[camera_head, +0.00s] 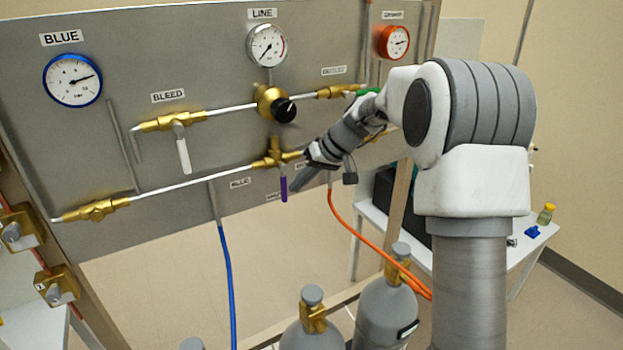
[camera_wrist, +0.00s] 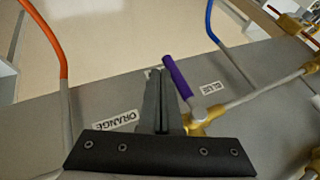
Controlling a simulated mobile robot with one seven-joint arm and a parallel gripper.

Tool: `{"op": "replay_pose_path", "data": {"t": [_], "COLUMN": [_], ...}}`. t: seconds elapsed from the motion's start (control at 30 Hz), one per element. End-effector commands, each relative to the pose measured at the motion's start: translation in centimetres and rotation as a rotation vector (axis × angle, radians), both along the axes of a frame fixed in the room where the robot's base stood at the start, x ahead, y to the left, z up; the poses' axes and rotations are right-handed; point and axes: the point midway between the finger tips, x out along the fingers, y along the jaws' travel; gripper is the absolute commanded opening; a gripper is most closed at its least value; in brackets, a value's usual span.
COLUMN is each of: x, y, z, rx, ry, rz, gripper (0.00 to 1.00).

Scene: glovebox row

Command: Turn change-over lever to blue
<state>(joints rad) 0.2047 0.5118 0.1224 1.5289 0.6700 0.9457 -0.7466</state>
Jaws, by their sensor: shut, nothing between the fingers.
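The change-over lever (camera_head: 283,189) has a purple handle and hangs down from a brass valve (camera_head: 272,158) on the grey panel. Its handle also shows in the wrist view (camera_wrist: 178,77), between the ORANGE label (camera_wrist: 115,120) and the BLUE label (camera_wrist: 212,88). In the head view the BLUE label (camera_head: 240,183) lies left of the lever. My gripper (camera_head: 298,186) is shut and empty, just right of the handle, on the ORANGE side. The shut fingers show in the wrist view (camera_wrist: 156,78). I cannot tell whether they touch the handle.
A white bleed lever (camera_head: 183,155) hangs to the left. A black-knobbed regulator (camera_head: 277,105) sits above. A blue hose (camera_head: 227,265) and an orange hose (camera_head: 350,226) run below the panel. Gas cylinders (camera_head: 384,312) stand below. My arm hides part of the panel's right side.

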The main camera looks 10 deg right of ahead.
Motion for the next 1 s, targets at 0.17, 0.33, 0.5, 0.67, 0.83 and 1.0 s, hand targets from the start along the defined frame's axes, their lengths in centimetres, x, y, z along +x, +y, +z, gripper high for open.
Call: {"op": "replay_pose_path", "data": {"t": [0.17, 0.33, 0.5, 0.67, 0.83, 1.0], "x": [-0.03, -0.04, -0.05, -0.08, -0.14, -0.17], "y": [0.21, 0.19, 0.21, 0.27, 0.49, 0.57], "z": [0.01, 0.02, -0.08, -0.22, -0.24, -0.37], "rx": [-0.001, -0.001, 0.011, 0.045, 0.067, 0.091], "ry": [-0.001, -0.001, 0.004, 0.017, 0.026, 0.035], "rz": [-0.001, -0.001, -0.001, -0.001, 0.000, 0.000], "gripper": [0.00, 0.00, 0.00, 0.00, 0.00, 0.00]}}
